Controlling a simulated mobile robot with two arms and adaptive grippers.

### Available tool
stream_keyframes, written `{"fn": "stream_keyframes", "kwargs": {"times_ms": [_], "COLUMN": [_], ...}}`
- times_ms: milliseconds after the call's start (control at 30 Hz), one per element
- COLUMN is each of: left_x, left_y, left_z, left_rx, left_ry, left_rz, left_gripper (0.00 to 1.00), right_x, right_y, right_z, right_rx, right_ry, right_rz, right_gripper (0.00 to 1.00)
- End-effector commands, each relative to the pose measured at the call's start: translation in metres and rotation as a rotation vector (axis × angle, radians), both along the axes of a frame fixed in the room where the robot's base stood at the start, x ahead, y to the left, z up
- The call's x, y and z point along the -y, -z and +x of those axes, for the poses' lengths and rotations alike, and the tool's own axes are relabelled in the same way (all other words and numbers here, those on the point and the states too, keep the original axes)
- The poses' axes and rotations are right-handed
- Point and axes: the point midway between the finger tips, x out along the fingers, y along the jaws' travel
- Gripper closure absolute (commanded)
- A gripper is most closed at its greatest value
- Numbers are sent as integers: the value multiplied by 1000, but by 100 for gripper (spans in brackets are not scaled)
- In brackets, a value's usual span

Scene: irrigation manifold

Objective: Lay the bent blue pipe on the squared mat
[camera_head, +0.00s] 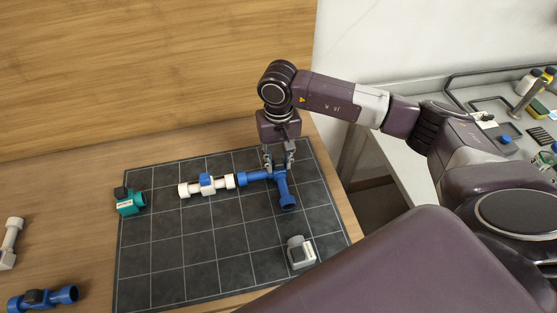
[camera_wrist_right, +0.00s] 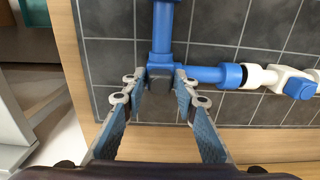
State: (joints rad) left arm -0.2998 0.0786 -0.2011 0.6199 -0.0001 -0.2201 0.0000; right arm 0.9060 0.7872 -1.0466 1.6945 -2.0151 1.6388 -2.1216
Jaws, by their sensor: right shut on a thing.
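The bent blue pipe (camera_head: 284,190) is at the upper right of the dark squared mat (camera_head: 185,255), one leg pointing left and one toward the front. My right gripper (camera_head: 278,163) comes down from above and is shut on it at its corner. The right wrist view also shows the bent blue pipe (camera_wrist_right: 208,75), with the fingertips (camera_wrist_right: 160,82) either side of its dark corner block. The pipe looks level and at or very near the mat; I cannot tell whether it touches. My left gripper is out of view.
A white pipe with a blue-topped valve (camera_head: 207,185) lies in line with the blue pipe's left end, very close or touching. A teal valve (camera_head: 129,201) sits at the mat's left edge, a grey fitting (camera_head: 300,252) at its front right. A blue valve piece (camera_head: 42,298) lies off the mat.

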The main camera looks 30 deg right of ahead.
Motion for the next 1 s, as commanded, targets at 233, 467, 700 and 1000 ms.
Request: {"fn": "stream_keyframes", "kwargs": {"times_ms": [233, 467, 700, 1000], "left_x": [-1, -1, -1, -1], "left_y": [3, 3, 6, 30], "left_z": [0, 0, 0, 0], "left_rx": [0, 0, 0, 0], "left_ry": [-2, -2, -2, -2], "left_rz": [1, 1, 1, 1], "left_gripper": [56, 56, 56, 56], "right_x": [0, 0, 0, 0], "right_y": [2, 2, -12, -76], "right_z": [0, 0, 2, 2], "right_rx": [0, -1, 5, 6], "right_ry": [0, 0, -1, 0], "right_rz": [-1, 0, 2, 0], "right_gripper": [55, 55, 55, 55]}}
